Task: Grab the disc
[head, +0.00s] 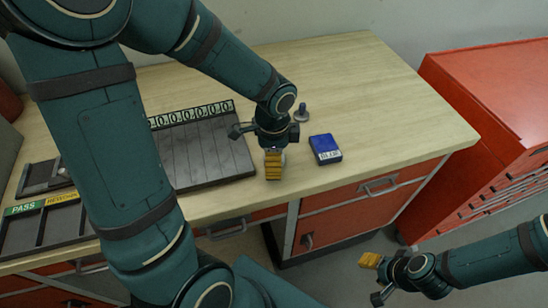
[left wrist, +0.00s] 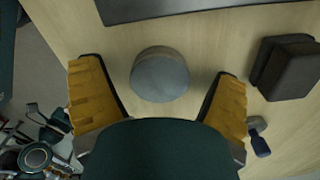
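The disc (left wrist: 160,74) is a grey, round, flat-topped piece on the wooden table. In the left wrist view it lies between the two yellow fingers of my left gripper (left wrist: 158,100), with a visible gap on both sides. The gripper is open. In the head view my left gripper (head: 273,165) points down over the table's front part, and its fingers hide most of the disc. My right gripper (head: 370,261) is off the table's front right, over the floor, away from the disc. Its fingers overlap in the view, so their opening is unclear.
A dark slatted tray (head: 200,150) lies left of the left gripper. A blue box (head: 325,148) lies to its right. A small stemmed metal part (head: 302,114) stands behind. A dark block (left wrist: 285,67) shows in the left wrist view. A red cabinet (head: 480,120) stands at right.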

